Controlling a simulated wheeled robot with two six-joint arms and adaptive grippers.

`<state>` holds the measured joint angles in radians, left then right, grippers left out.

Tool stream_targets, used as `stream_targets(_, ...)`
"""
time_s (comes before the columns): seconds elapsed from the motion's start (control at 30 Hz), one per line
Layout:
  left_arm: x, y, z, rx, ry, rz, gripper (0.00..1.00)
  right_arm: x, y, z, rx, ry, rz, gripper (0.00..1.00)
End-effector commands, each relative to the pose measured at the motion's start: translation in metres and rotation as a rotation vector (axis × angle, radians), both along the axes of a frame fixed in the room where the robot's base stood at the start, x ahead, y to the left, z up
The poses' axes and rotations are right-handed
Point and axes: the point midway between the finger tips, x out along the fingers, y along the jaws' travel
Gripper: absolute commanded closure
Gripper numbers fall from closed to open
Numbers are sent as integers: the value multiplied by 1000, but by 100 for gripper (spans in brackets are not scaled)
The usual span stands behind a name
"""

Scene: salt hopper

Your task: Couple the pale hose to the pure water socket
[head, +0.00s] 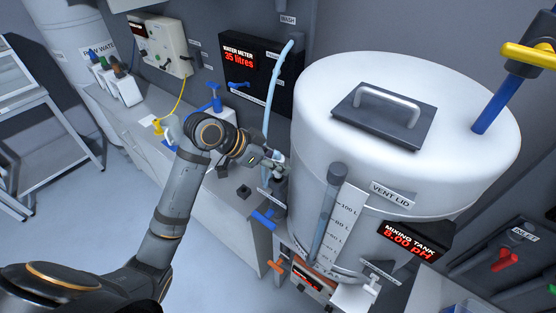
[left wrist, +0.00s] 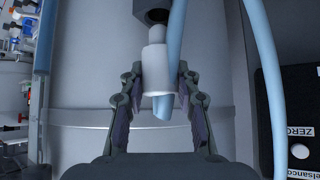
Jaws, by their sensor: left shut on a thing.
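The pale blue hose (head: 272,85) hangs down past the water meter in the head view. It also shows in the left wrist view (left wrist: 270,80), curving down on the right. My left gripper (head: 277,162) is beside the mixing tank's left wall. In the left wrist view my left gripper (left wrist: 158,100) is shut around the hose's white end collar (left wrist: 157,72), which stands upright with its narrow tip up. A dark fitting (left wrist: 152,9) is just above the tip; I cannot tell whether they touch. No readable pure water socket label shows. My right gripper is out of view.
The white mixing tank (head: 330,130) fills the space right of the gripper. The black water meter (head: 256,75) reads 35 litres on the wall behind. A blue-handled valve (head: 264,219) sits below. Small bottles (head: 122,88) stand on the bench at left.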

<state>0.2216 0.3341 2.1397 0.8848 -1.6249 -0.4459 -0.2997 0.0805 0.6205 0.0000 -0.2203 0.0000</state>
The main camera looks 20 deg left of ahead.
Motion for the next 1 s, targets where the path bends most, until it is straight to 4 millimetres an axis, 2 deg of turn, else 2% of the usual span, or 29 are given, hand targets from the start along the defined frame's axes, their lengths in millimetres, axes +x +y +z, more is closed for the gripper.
stream_targets(0.5,0,0,1,-1,1,0,100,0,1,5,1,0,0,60)
stream_targets(1.0,0,0,-4,-1,1,0,100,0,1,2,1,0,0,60)
